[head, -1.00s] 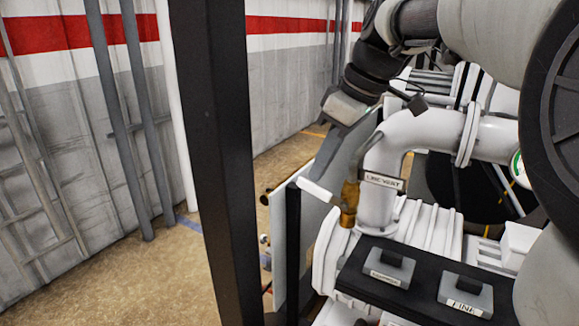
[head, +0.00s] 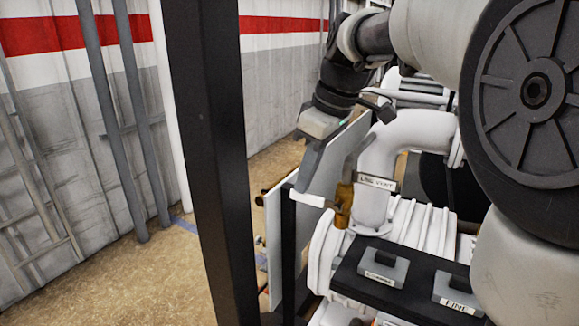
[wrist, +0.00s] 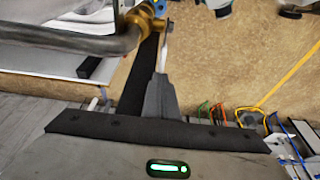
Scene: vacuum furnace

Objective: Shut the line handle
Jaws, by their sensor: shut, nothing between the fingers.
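A brass valve (head: 344,205) sits at the left side of a white pipe elbow with a label reading "LINE VENT" (head: 377,182). In the wrist view the handle shows as a grey bar (wrist: 80,43) that runs to the brass valve body (wrist: 148,17). My gripper's dark fingers (wrist: 160,97) are together and empty, just below the valve in that picture. Whether they touch the handle I cannot tell.
A black post (head: 212,170) stands at the left. A black panel (head: 410,292) with two small grey boxes, one labelled "LINE" (head: 457,303), lies at the front right. A grey plate (head: 335,155) stands beside the elbow. Floor (head: 80,285) is open at left.

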